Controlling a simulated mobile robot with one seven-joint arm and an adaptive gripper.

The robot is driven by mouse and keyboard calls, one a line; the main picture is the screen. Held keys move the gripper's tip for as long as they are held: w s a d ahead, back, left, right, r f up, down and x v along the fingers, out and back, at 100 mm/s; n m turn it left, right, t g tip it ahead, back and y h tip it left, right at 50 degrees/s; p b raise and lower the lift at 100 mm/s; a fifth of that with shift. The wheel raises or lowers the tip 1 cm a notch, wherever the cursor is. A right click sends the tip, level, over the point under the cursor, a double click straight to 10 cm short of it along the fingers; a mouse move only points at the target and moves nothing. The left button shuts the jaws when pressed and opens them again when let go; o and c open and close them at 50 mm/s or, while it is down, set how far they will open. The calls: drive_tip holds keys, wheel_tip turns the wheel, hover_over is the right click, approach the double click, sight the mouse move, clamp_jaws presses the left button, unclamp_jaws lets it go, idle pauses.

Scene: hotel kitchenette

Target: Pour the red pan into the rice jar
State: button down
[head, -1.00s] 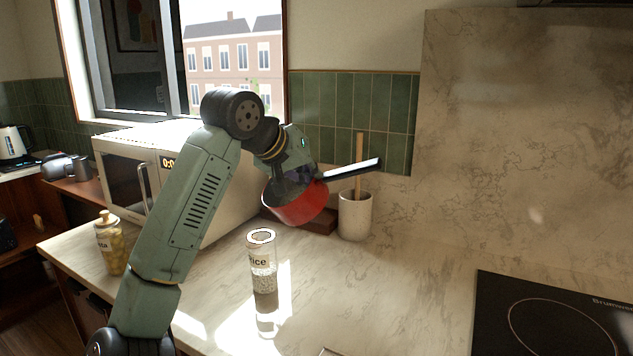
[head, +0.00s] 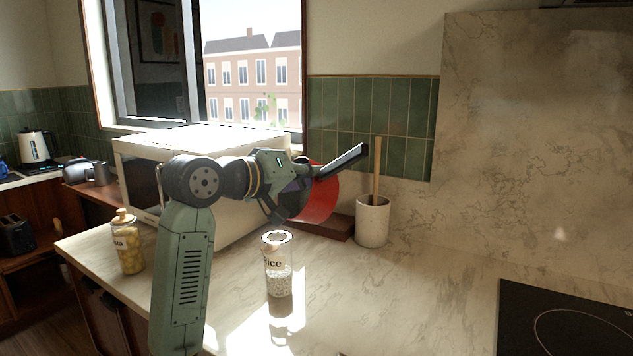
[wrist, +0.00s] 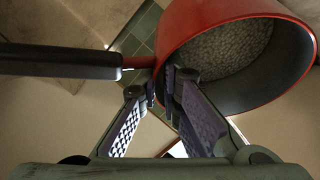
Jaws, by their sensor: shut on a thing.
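The red pan (head: 322,195) is held in the air behind and a little right of the rice jar, tilted steeply on its side. In the wrist view the pan (wrist: 190,22) shows rice (wrist: 228,52) inside against its dark inner wall. Its black handle (head: 343,160) points up and right in the head view. My gripper (wrist: 163,88) is shut on the pan's rim, and in the head view it is partly hidden among my wrist parts. The glass rice jar (head: 278,278) stands upright and open on the counter, partly filled with white grains, below the pan.
A pasta jar (head: 128,247) with a lid stands at the counter's left. A microwave (head: 235,205) is behind my arm. A white crock (head: 373,222) with a wooden utensil stands right of the pan. A hob (head: 560,325) lies at the right; counter between is clear.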

drive_tip(key=shift+s+a+f+h+b, duration=0.1)
drive_tip(key=shift+s+a+h+b, duration=0.15)
drive_tip(key=shift+b, duration=0.2)
drive_tip(key=shift+a+t+h+b, duration=0.25)
drive_tip(key=shift+t+b, duration=0.15)
drive_tip(key=shift+b, duration=0.3)
drive_tip(key=shift+s+a+f+b, duration=0.1)
drive_tip(key=shift+a+f+b, duration=0.1)
drive_tip(key=shift+b, duration=0.45)
drive_tip(key=shift+s+a+n+t+h+b, duration=0.35)
drive_tip(key=shift+a+t+h+b, duration=0.3)
drive_tip(key=shift+b, duration=0.75)
drive_tip(key=s+a+n+t+h+b, duration=0.2)
drive_tip(key=a+n+t+h+b, duration=0.2)
drive_tip(key=b, duration=0.8)
drive_tip(key=shift+s+a+f+t+b, duration=0.3)
drive_tip(key=shift+a+f+t+b, duration=0.15)
drive_tip(key=shift+a+t, duration=0.8)
drive_tip(key=shift+d+t, duration=0.1)
drive_tip(key=shift+t, duration=0.2)
